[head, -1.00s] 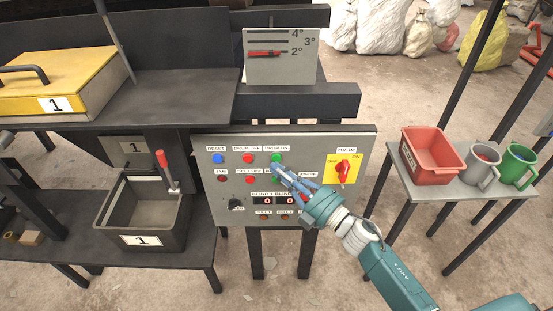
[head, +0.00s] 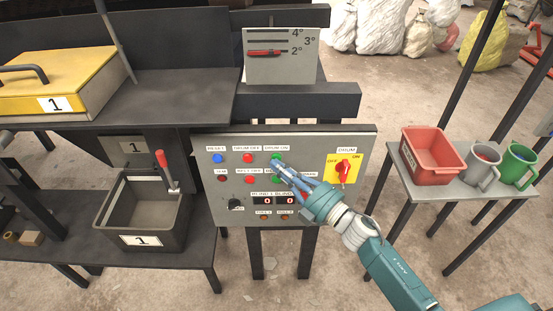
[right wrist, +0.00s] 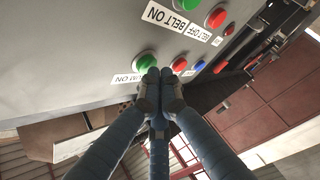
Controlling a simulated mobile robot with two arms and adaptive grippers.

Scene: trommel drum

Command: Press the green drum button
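The green DRUM ON button (head: 277,156) sits in the top row of the grey control panel (head: 212,197). My right gripper (head: 281,166) reaches up to it from the lower right, its fingertips overlapping the button's lower edge. In the right wrist view the green button (right wrist: 144,60) shows just beyond the fingertips (right wrist: 159,78), which are drawn together with nothing between them. Whether they touch the button I cannot tell. My fingers hide part of the panel's second row in the head view. My left gripper is not in view.
The red DRUM OFF button (head: 248,158) and blue RESET button (head: 217,158) are left of the green one. A second green button (right wrist: 186,4) shows in the wrist view. A red rotary switch (head: 344,168) is at right. A side table (head: 402,186) holds a red bin and mugs.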

